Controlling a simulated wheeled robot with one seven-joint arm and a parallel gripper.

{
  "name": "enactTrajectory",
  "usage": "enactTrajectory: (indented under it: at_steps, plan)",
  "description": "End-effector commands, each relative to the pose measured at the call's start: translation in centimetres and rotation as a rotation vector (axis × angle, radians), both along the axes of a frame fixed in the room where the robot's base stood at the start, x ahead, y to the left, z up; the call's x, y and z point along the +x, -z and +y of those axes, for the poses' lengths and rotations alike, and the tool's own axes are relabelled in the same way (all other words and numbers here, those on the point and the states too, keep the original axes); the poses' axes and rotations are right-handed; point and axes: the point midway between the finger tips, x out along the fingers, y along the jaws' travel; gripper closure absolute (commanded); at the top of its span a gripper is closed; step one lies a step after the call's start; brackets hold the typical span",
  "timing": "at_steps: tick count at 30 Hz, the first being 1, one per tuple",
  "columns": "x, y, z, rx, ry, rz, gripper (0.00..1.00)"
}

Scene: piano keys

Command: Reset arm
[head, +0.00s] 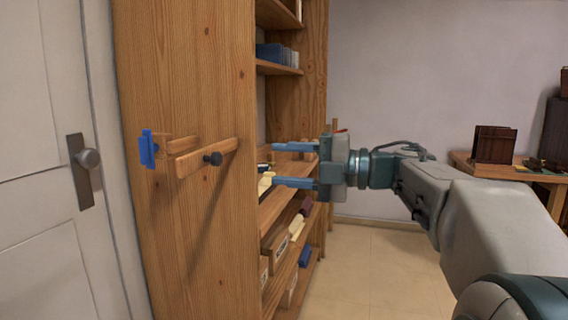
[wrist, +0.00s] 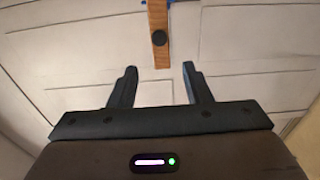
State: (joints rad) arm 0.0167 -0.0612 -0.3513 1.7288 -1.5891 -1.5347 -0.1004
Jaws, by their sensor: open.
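My gripper (head: 294,165) is open and empty in the head view, with its two blue-grey fingers pointing left.
A blue piece (head: 147,149) sits at the bar's left end. A white door (head: 40,220) with a metal knob stands at left. Shelves hold boxes (head: 280,250) and books. A wooden desk (head: 510,174) is at right. Open floor (head: 370,265) lies below my arm.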

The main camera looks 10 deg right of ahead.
Motion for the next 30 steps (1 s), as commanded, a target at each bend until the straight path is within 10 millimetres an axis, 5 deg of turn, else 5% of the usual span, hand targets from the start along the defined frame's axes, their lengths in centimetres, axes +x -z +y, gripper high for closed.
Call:
enactTrajectory:
  at_steps: [5, 10, 18, 23, 30]
  plan:
    - [0.4, -0.9, 0.0, 0.021, 0.029, 0.0, 0.56]
    - [2.5, -5.0, -0.8, 0.152, 0.208, 0.016, 0.56]
    - [6.1, -9.6, -5.3, 0.459, 0.649, 0.187, 0.56]
    - [6.3, -9.0, -8.3, 0.613, 0.9, 0.371, 0.56]
    - [3.2, -4.2, -11.1, 0.767, 1.256, 0.749, 0.56]
